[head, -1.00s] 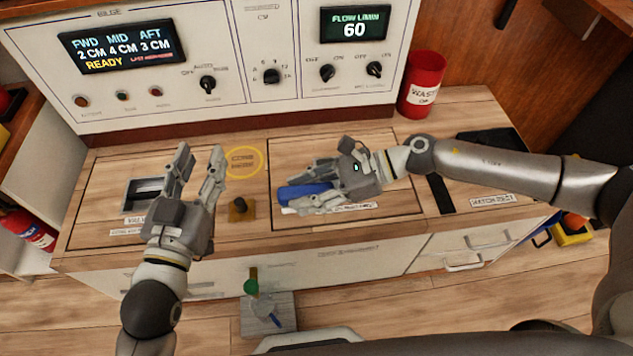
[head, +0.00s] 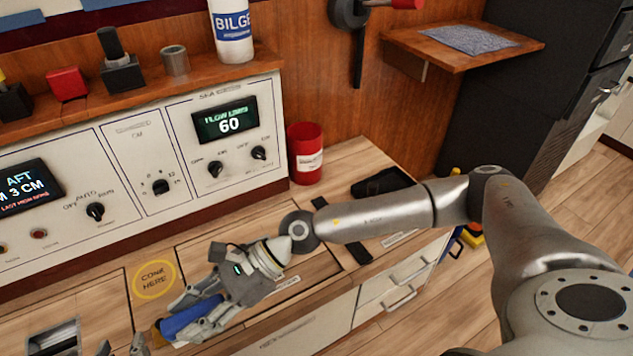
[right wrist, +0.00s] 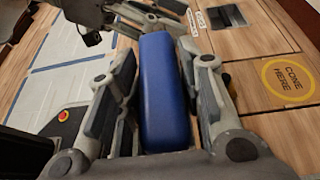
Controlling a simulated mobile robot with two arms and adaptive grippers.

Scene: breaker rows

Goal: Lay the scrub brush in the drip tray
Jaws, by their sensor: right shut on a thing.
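My right gripper (head: 195,312) is shut on a blue block-shaped thing, which I take as the scrub brush (head: 192,318), above the front of the counter. In the right wrist view the brush (right wrist: 163,90) lies lengthwise between the two fingers; no bristles show. A shallow black tray (head: 385,184), which looks like the drip tray, lies on the counter's right end, right of the red waste can. The gripper is well to the left of it. My left gripper (head: 121,347) shows only its fingertips at the bottom edge, apart and empty.
The red waste can (head: 306,153) stands left of the black tray, near the panel. A black strip (head: 342,232) lies on the counter in front of the tray. A yellow "cone here" ring (head: 154,280) marks the counter left of my right gripper. A wooden shelf (head: 463,48) juts out above right.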

